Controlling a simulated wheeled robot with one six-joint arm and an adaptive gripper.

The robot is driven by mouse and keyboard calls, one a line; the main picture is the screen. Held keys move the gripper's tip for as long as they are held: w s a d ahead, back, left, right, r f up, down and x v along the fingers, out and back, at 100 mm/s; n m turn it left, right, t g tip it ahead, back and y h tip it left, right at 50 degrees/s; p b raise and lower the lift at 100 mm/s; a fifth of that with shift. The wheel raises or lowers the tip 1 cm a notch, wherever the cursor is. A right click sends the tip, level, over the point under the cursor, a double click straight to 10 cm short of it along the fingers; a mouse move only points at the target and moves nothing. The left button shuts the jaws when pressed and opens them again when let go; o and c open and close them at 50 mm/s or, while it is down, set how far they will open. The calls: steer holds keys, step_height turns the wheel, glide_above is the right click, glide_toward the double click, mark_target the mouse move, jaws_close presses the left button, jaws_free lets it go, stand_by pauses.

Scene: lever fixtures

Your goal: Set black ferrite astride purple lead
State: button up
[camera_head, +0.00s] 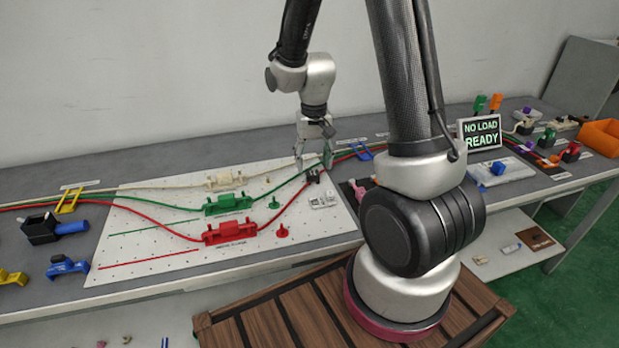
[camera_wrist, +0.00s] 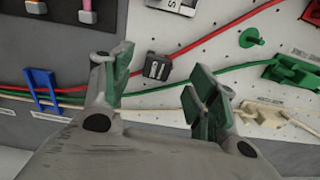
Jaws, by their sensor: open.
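The black ferrite (camera_wrist: 157,66) is a small dark block with light marks on top. It sits on the line of the red lead (camera_wrist: 215,38) on the white pegboard and appears to straddle it. In the head view the ferrite (camera_head: 313,176) shows just below my gripper (camera_head: 313,163). In the wrist view my gripper (camera_wrist: 163,88) is open, its green-padded fingers on either side of the ferrite, with nothing held. I cannot make out a purple lead; the leads I see are red, green (camera_wrist: 238,67) and cream (camera_wrist: 215,108).
Green (camera_head: 228,203), red (camera_head: 230,232) and cream (camera_head: 226,179) holders stand on the pegboard (camera_head: 130,262). A blue bracket (camera_wrist: 43,90) spans the leads nearby. A silver-white block (camera_head: 323,200) lies beside the ferrite. A sign reading "NO LOAD READY" (camera_head: 482,133) stands right.

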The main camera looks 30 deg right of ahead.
mark_target(314, 175)
step_height(314, 175, down, 6)
steer(key=shift+r, duration=0.1)
steer(key=shift+c, duration=0.4)
steer(key=c, duration=1)
